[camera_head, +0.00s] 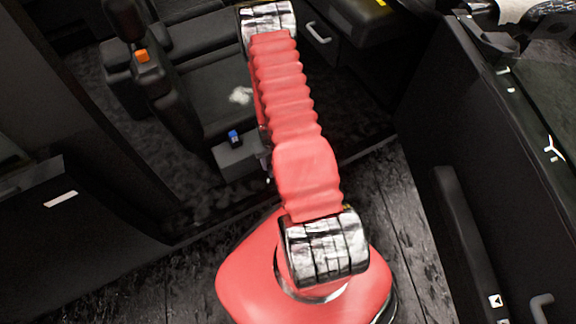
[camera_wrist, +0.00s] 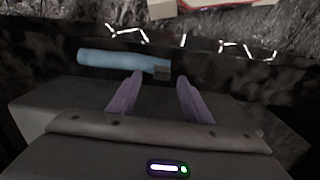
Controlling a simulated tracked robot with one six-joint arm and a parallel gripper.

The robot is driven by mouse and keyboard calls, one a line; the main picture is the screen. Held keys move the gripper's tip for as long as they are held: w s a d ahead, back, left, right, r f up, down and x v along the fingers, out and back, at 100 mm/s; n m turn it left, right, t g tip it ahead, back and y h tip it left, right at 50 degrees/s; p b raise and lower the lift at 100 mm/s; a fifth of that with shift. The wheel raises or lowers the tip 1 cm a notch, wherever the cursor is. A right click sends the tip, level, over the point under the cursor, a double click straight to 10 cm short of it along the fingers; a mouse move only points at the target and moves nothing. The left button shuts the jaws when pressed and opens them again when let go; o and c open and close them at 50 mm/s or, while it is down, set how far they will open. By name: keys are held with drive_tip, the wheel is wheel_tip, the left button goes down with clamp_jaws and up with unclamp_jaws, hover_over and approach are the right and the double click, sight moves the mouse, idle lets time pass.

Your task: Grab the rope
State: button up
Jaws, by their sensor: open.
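My gripper (camera_wrist: 160,80) shows in the wrist view as two purple fingers, spread apart with nothing held between them. A light blue cylinder (camera_wrist: 112,60) with a dark end lies just beyond the fingertips, mostly to the left. I cannot make out anything that is clearly a rope. Thin white, kinked lines (camera_wrist: 128,33) show beyond the cylinder, and more of them lie at right (camera_wrist: 235,46); I cannot tell whether they are rope or bright reflections.
The head view shows a dark vehicle interior with black seats (camera_head: 215,90). A dark door panel (camera_head: 480,190) is at right. Wooden floor (camera_head: 395,215) shows near my base.

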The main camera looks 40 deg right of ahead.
drive_tip(key=shift+w+a+f, duration=0.1)
drive_tip(key=shift+a+f, duration=0.05)
drive_tip(key=shift+f, duration=2.3)
drive_tip(key=shift+c, duration=0.4)
clamp_jaws()
